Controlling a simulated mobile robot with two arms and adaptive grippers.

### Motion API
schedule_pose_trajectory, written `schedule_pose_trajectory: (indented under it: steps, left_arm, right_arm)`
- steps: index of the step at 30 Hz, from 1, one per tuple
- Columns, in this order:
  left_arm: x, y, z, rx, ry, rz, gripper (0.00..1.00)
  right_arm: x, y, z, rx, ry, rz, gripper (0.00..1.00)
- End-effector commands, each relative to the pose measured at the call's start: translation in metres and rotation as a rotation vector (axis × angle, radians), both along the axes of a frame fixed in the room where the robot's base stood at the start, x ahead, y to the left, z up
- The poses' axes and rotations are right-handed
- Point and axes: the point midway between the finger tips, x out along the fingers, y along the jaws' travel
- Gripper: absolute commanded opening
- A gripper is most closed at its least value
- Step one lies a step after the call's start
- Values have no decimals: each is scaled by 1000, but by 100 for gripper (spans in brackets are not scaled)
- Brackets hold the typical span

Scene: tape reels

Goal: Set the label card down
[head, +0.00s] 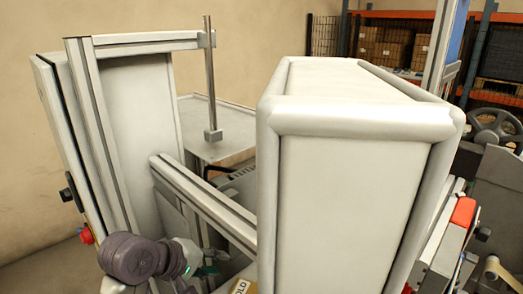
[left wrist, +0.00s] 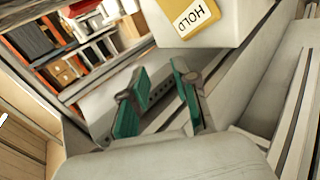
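The label card (left wrist: 190,19) is yellow with a white field reading "HOLD". In the left wrist view it lies on a pale, box-like surface (left wrist: 228,32) at the top. In the head view only a part of the card (head: 241,287) shows at the bottom edge. My left gripper (left wrist: 158,92) has two green-padded fingers standing apart with nothing between them. The card is beyond the fingertips, apart from them. In the head view the left gripper is mostly hidden behind my wrist and the machine. My right gripper is in neither view.
A large white machine housing (head: 350,190) fills the middle of the head view. A grey rail (head: 205,205) and an upright white panel (head: 140,110) stand close to my left arm. A grey table (head: 225,145) stands behind. Shelves with boxes (head: 385,45) are at the back.

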Motion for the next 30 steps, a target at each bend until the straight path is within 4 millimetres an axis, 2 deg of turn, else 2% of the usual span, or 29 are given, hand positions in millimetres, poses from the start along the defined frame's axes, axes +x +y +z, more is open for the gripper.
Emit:
schedule_pose_trajectory:
  steps: [1, 3, 6, 9, 15, 24, 25, 30]
  left_arm:
    - [-14, 6, -25, 54, 6, -19, 29]
    - [-36, 17, -60, 157, -2, -65, 29]
    - [-78, 35, -107, 326, -12, -160, 29]
    - [-120, 52, -141, 480, -12, -270, 29]
    - [-184, 76, -176, 689, 1, -461, 29]
    - [-258, 102, -197, 888, 35, -713, 29]
    - [-261, 103, -202, 899, 38, -731, 29]
    - [-246, 101, -261, 887, 50, -733, 29]
  right_arm:
    - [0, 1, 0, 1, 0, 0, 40]
    - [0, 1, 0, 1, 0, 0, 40]
    - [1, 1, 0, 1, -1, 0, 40]
    - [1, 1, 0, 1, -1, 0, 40]
    - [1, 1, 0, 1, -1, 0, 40]
    - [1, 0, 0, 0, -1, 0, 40]
    - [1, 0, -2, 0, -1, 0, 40]
    - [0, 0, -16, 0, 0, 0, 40]
